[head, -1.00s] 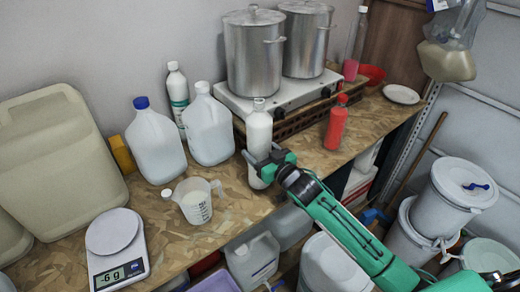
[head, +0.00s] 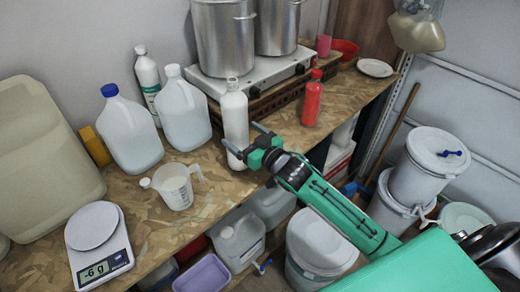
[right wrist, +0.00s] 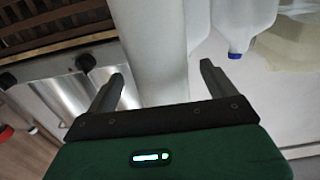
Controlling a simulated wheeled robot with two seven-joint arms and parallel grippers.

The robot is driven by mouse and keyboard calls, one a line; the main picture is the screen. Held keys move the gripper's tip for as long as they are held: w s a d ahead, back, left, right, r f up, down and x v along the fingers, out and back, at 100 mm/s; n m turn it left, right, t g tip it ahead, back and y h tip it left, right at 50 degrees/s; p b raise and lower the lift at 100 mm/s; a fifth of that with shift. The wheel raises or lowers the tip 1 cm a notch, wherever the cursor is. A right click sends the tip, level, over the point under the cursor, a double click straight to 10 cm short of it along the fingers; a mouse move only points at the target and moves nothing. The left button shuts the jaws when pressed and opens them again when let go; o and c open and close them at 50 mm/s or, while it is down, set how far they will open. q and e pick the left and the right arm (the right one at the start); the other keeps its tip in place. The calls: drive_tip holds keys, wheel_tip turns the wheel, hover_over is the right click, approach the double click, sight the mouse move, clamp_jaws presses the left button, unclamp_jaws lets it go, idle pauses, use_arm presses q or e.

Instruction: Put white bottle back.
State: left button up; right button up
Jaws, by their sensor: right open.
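A slim plain white bottle (head: 235,112) stands upright on the wooden worktop, in front of the stove's left end. My right gripper (head: 246,139) is at the bottle's lower half, on its right front side. Its fingers are open. In the right wrist view the bottle (right wrist: 155,50) rises between and beyond the two spread fingers (right wrist: 165,85), with a gap to each side. A second white bottle with a green label (head: 148,85) stands farther back by the wall. My left gripper is not in view.
Two jugs (head: 133,135) (head: 185,112) stand left of the bottle. A measuring cup (head: 175,187) and a scale (head: 98,240) are nearer the front. A stove with steel pots (head: 224,38) is behind. A red bottle (head: 312,100) stands to the right. Buckets stand below the worktop.

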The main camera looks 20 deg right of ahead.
drive_tip(key=b+v, duration=0.2)
drive_tip(key=v, duration=0.6)
drive_tip(key=shift+s, duration=0.35)
drive_tip(key=shift+d, duration=0.1)
drive_tip(key=s+f+m+g+h, duration=0.2)
drive_tip(key=s+f+g+h, duration=0.4)
drive_tip(key=s+f, duration=0.65)
drive_tip(key=s+f+g, duration=0.3)
drive_tip(key=s+g, duration=0.1)
drive_tip(key=s, duration=0.3)
drive_tip(key=s+f+g, duration=0.3)
drive_tip(key=s, duration=0.5)
wheel_tip(320, 180, down, 31)
drive_tip(key=g, duration=0.2)
drive_tip(key=s+d+f+g, duration=0.1)
drive_tip(key=s+d+f, duration=0.2)
drive_tip(key=s+f, duration=1.6)
drive_tip(key=shift+s+f, duration=0.15)
drive_tip(key=shift+s, duration=0.15)
